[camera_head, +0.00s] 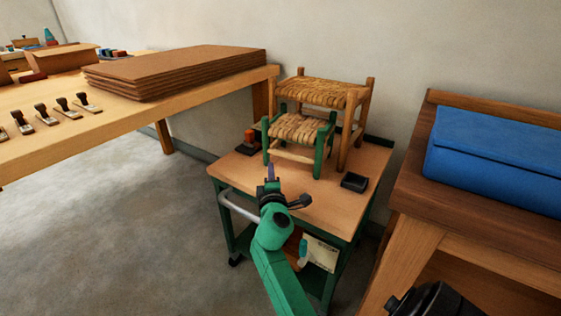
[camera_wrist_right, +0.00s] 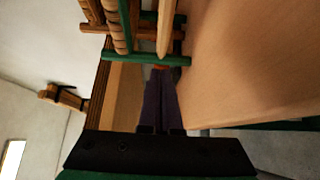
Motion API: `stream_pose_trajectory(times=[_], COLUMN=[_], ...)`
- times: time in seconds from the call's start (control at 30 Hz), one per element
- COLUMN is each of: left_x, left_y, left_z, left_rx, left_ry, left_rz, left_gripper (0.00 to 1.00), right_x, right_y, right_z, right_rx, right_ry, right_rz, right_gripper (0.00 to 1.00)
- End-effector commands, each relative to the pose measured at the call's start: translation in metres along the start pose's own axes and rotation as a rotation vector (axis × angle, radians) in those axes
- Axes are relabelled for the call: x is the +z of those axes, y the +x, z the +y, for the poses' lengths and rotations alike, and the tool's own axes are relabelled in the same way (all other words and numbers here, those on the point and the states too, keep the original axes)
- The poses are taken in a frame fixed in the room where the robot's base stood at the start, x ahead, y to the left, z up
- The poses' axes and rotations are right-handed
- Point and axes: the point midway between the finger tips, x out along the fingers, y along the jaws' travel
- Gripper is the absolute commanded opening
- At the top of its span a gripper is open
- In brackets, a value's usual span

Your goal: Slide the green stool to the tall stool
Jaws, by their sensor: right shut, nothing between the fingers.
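The green stool (camera_head: 297,127) is low, with green legs and a woven seat, and stands upright on the cart top (camera_head: 240,180). The tall stool (camera_head: 325,91), with plain wood legs and a woven seat, stands just behind it. The green stool partly hides it, so I cannot tell if they touch. My right gripper (camera_head: 270,168) is shut and empty, in front of the green stool near the cart's front edge. In the wrist view its dark fingers (camera_wrist_right: 160,98) point at the green stool's lower green bar (camera_wrist_right: 147,60). My left gripper is not in view.
A small black tray (camera_head: 354,182) sits right of the stools, and an orange-topped block (camera_head: 249,141) sits left. A long workbench (camera_head: 150,113) with stacked boards (camera_head: 180,72) is at left. A wooden bench with a blue case (camera_head: 495,150) is close at right.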

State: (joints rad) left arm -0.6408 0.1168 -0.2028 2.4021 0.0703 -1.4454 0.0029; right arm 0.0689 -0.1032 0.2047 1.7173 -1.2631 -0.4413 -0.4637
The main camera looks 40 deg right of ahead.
Motion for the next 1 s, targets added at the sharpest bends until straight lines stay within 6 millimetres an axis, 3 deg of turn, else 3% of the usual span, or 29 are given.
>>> stream_pose_trajectory(times=[0.1,0.3,0.73,1.0], left_x=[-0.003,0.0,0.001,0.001], left_y=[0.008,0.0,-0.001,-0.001], left_z=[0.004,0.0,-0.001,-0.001], left_rx=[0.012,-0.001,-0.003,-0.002], left_ry=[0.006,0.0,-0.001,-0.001], left_rz=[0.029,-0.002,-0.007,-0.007], left_gripper=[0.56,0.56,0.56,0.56], right_x=[0.001,0.025,0.03,0.054], right_y=[0.026,0.046,0.051,0.075], right_z=[0.0,0.0,0.0,0.0], right_rx=[0.002,0.0,0.001,0.001], right_ry=[0.0,-0.002,-0.001,-0.002], right_rz=[0.0,-0.001,0.001,-0.001], right_gripper=[0.0,0.0,0.0,0.0])
